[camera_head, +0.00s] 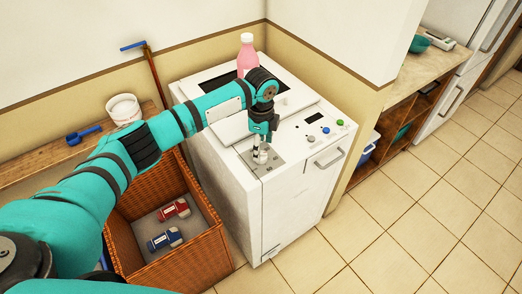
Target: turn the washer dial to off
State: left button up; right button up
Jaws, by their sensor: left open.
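The white washer (290,205) stands in the middle, its controls along the top front edge. My left gripper (259,158) points down at the grey dial plate (276,163) at the left end of those controls. It is open, with its fingertips around or just above a small pale dial (264,151). The gripper partly hides the dial, so I cannot tell its setting or whether the fingers touch it. My right gripper is not in view.
A pink bottle (246,55) stands on the back of the washer. Dark, blue and green buttons (340,122) sit right of the dial. A wicker basket (205,258) holding red and blue items stands left. Tiled floor (400,220) is clear at right.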

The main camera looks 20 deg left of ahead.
aim_at(261, 153)
pick_arm(q)
jog(key=shift+f, duration=1.9)
